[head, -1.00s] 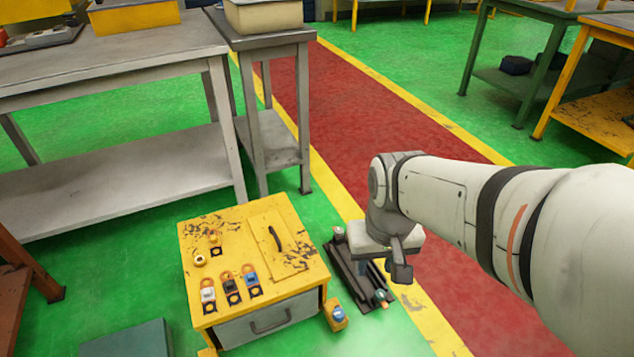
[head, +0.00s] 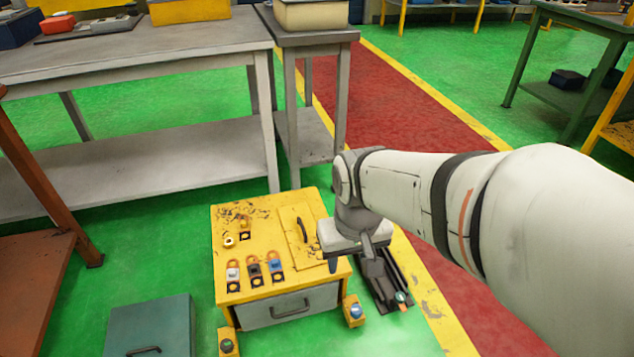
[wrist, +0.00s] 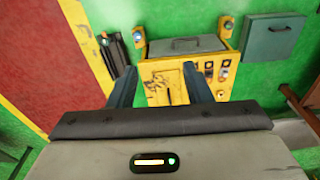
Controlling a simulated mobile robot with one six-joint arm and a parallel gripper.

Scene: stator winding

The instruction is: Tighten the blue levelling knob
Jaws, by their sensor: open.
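The blue levelling knob (head: 355,310) sits on a small yellow foot at the front right corner of the yellow cabinet (head: 240,292). In the wrist view, that corner's knob (wrist: 137,36) is small and shows beyond the gripper. A darker knob (head: 227,346) is on the front left foot. My gripper (head: 350,256) hangs above the cabinet's right edge in the head view, apart from the blue knob. The wrist view shows its two fingers (wrist: 158,87) spread, with nothing held between them.
Dark rails (head: 382,280) lie on the floor right of the cabinet. The cabinet top carries several coloured padlock-like pieces (head: 254,270) and a handled panel (head: 303,238). A teal box (head: 150,325) stands at the front left. Grey tables (head: 130,60) stand behind.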

